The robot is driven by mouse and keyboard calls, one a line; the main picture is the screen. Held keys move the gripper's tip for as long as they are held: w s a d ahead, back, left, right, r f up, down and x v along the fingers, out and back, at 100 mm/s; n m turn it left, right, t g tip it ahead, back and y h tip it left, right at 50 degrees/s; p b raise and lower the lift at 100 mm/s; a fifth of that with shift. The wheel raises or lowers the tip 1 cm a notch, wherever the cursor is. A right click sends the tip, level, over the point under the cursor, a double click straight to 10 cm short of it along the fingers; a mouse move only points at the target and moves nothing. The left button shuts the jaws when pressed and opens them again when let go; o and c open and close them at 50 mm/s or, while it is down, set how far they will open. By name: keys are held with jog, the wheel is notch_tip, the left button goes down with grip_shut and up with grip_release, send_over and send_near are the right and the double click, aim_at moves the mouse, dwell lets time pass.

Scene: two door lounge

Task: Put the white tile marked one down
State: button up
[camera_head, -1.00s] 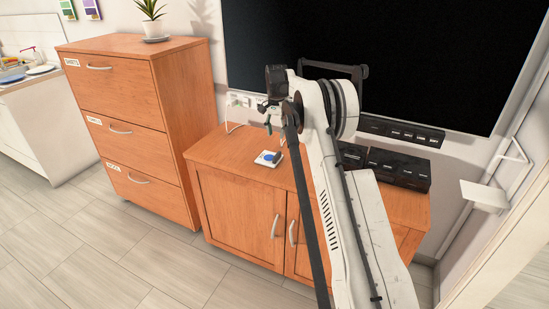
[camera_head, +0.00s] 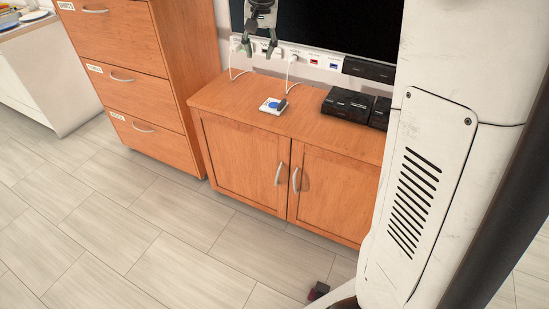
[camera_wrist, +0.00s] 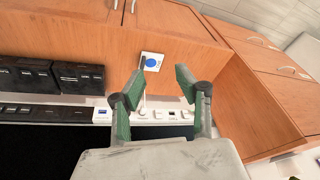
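I cannot make out a white tile marked one in either view. A white square plate with a blue round face (camera_head: 273,105) lies on the low wooden cabinet, with a small dark piece at its right edge. It also shows in the wrist view (camera_wrist: 152,62), where no numeral is readable. My gripper (camera_head: 259,48) is above the back of the cabinet, in front of the wall strip. In the wrist view my gripper (camera_wrist: 160,80) has its two green fingers spread, with nothing seen between them. The plate appears beyond the fingertips, apart from them.
Black boxes (camera_head: 348,104) stand on the right of the low cabinet (camera_head: 240,98). A white socket strip (camera_head: 305,57) with plugged cords runs behind it. A tall drawer unit (camera_head: 180,70) stands left. A small dark red-and-black object (camera_head: 318,291) is near the floor. Front floor is mostly clear.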

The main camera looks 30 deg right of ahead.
jog(key=s+a+f+n+t, duration=0.1)
jog(key=s+a, duration=0.4)
jog(key=s, duration=0.8)
jog(key=s+a+f+n+t, duration=0.1)
jog(key=s+a, duration=0.4)
jog(key=s, duration=0.8)
jog(key=shift+a+f+n+t, duration=0.2)
jog(key=shift+n+t, duration=0.3)
jog(key=shift+n, duration=0.7)
jog(key=shift+o, duration=0.7)
jog(key=s+a+f+n, duration=0.1)
jog(key=s+f, duration=0.4)
jog(key=s, duration=0.2)
jog(key=shift+a+t+y, duration=0.3)
jog(key=shift+a+t, duration=0.1)
jog(key=o, duration=1)
jog(key=shift+f, duration=0.1)
